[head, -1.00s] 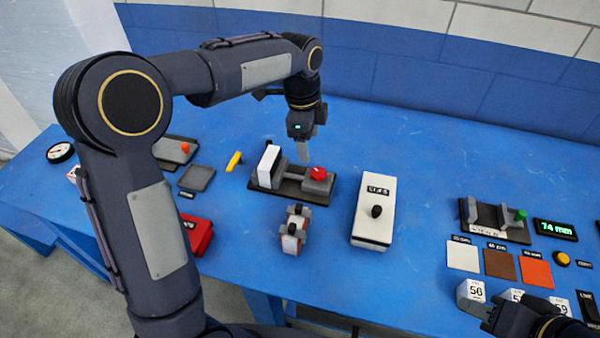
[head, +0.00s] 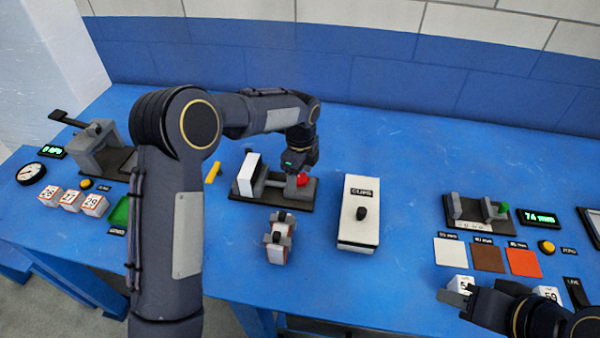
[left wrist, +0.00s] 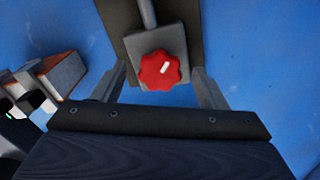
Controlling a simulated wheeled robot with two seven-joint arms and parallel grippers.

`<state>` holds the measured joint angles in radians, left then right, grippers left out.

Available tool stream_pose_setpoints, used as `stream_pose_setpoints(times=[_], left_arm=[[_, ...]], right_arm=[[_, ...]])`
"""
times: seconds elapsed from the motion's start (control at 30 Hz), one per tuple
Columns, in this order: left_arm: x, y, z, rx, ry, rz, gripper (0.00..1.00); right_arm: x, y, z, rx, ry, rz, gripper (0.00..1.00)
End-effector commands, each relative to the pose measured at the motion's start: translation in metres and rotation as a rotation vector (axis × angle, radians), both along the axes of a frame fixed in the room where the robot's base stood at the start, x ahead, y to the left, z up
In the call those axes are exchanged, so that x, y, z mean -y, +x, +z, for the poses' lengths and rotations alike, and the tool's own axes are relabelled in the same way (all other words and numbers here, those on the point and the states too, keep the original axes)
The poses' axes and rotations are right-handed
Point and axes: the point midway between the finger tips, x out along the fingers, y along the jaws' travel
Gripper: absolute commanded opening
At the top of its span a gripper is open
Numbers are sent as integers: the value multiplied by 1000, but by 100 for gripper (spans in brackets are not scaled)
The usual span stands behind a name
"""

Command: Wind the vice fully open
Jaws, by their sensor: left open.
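The vice (head: 238,192) stands mid-table on a dark base, with a tall white-faced block (head: 248,174) at its left end. A red lobed knob (head: 303,180) is at its right end, and in the left wrist view the knob (left wrist: 158,72) shows a white mark pointing up and slightly right. My left gripper (head: 298,174) is open above the knob, with one finger at each side of it. In the wrist view (left wrist: 160,88) both fingers look apart from the knob. My right gripper (head: 456,293) is at the lower right, far from the vice; its jaw gap is unclear.
A small grey-and-white clamped piece (head: 278,240) stands in front of the vice. A white box with a black knob (head: 358,215) is to its right. A yellow bar (head: 213,172) lies to its left. A green-knobbed fixture (head: 480,215) with a display stands further right.

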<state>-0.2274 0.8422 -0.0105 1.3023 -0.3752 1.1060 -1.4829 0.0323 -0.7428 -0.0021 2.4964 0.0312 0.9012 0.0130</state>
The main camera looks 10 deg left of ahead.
Motion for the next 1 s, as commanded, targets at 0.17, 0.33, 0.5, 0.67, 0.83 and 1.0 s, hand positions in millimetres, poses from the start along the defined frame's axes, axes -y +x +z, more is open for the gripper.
stream_pose_setpoints(times=[0.17,0.33,0.5,0.67,0.83,1.0], left_arm=[[0,0,-1,0,0,1,66],[0,0,-1,0,0,1,52],[0,0,-1,0,0,1,29],[0,0,-1,0,0,3,22],[0,0,0,0,0,31,22],[0,0,0,0,0,107,22]], right_arm=[[0,0,0,0,0,0,36],[0,0,0,0,0,0,36],[0,0,0,0,0,0,36],[0,0,0,0,0,0,36],[0,0,0,0,0,0,36],[0,0,0,0,0,0,36]])
